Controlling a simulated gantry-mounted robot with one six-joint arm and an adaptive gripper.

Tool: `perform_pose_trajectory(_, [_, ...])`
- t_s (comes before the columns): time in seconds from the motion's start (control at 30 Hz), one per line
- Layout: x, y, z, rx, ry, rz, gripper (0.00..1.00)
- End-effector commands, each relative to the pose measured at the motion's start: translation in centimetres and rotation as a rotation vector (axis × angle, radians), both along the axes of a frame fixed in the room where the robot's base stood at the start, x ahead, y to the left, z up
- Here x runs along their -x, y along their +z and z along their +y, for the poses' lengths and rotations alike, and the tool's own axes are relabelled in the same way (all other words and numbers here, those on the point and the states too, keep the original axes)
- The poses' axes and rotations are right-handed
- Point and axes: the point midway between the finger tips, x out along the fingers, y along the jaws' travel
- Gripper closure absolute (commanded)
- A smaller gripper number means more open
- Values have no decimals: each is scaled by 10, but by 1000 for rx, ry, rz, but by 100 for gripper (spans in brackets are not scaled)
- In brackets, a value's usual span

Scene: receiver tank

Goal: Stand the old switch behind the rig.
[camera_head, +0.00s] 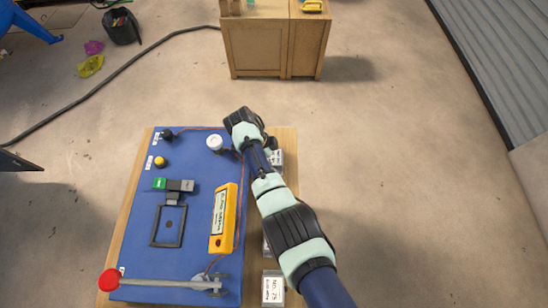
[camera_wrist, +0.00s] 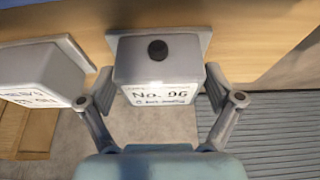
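The rig appears to be the blue board (camera_head: 200,270) on a wooden table in the head view. In the wrist view a pale grey box (camera_wrist: 155,70) has a black round button on top and a label reading "No. 96". I cannot tell for sure whether it is the old switch. My gripper (camera_wrist: 160,84) is open, with one finger on each side of this box, the tips close to its sides. I see no clear contact. The box stands on a grey plate against wood. In the head view my arm hides the fingers.
A second labelled box (camera_wrist: 40,75) stands left of it in the wrist view. Along the table's right edge another box (camera_head: 272,288) reads "No. 25". The board carries a yellow box (camera_head: 223,218), a green block (camera_head: 160,183) and a red-knobbed lever (camera_head: 108,280). A cabinet (camera_head: 262,48) stands beyond open floor.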

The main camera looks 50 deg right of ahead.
Motion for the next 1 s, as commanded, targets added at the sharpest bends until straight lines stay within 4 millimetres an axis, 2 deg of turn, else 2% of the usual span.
perform_pose_trajectory(0.27, [0, 0, 0, 0, 0, 0, 3])
perform_pose_trajectory(0.4, [-2, 9, 1, 1, 0, -1, 3])
perform_pose_trajectory(0.47, [-5, 19, 3, 1, 1, -3, 3])
perform_pose_trajectory(0.8, [-27, 94, 25, 1, 1, -2, 3])
perform_pose_trajectory(1.0, [-33, 113, 31, 0, 0, 0, 3])
